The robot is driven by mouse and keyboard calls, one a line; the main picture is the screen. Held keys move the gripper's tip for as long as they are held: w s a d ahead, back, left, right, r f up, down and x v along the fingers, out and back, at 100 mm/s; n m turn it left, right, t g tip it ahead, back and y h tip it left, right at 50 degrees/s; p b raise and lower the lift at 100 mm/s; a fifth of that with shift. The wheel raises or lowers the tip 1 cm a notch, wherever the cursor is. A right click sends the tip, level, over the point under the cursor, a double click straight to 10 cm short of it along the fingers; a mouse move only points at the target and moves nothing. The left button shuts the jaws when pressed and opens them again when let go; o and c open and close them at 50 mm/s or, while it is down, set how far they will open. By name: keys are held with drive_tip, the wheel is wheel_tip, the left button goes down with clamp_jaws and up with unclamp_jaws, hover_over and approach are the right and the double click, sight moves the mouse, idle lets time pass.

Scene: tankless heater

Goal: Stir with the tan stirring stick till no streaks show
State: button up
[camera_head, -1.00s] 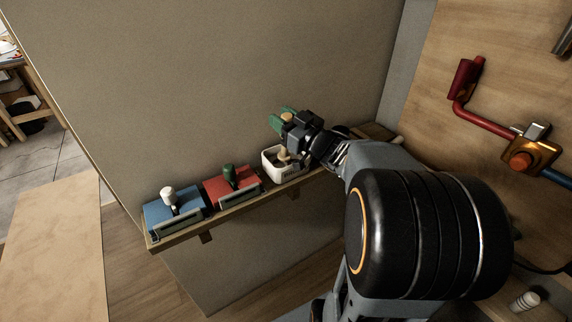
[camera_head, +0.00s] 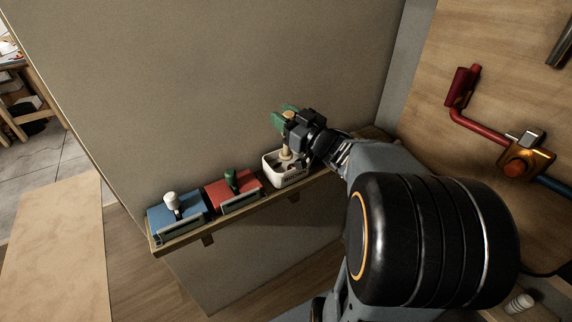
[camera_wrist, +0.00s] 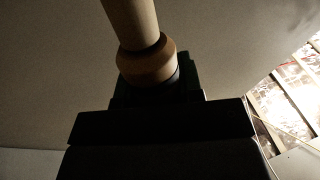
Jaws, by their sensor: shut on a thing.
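My gripper (camera_head: 289,121) has green fingertips and is shut on the tan stirring stick (camera_head: 287,149), above the right part of the shelf. The stick points down into a white tub (camera_head: 291,181), and its lower end stands in the tub. In the wrist view the tan stick (camera_wrist: 146,62), with a thicker collar, rises from between the dark jaws. The tub holds something pale and greyish with darker patches. Whether these are streaks or shadow is too small to tell.
A narrow wooden shelf (camera_head: 222,231) runs along the wall. A blue box (camera_head: 160,225) with a white knob and a red box (camera_head: 219,197) with a green knob stand left of the tub. At right, a panel carries a red pipe (camera_head: 484,122) and a brass valve (camera_head: 526,158).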

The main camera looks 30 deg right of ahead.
wheel_tip(320, 180, up, 6)
drive_tip(key=p, duration=0.4)
drive_tip(key=shift+f, duration=0.15)
idle(0.3)
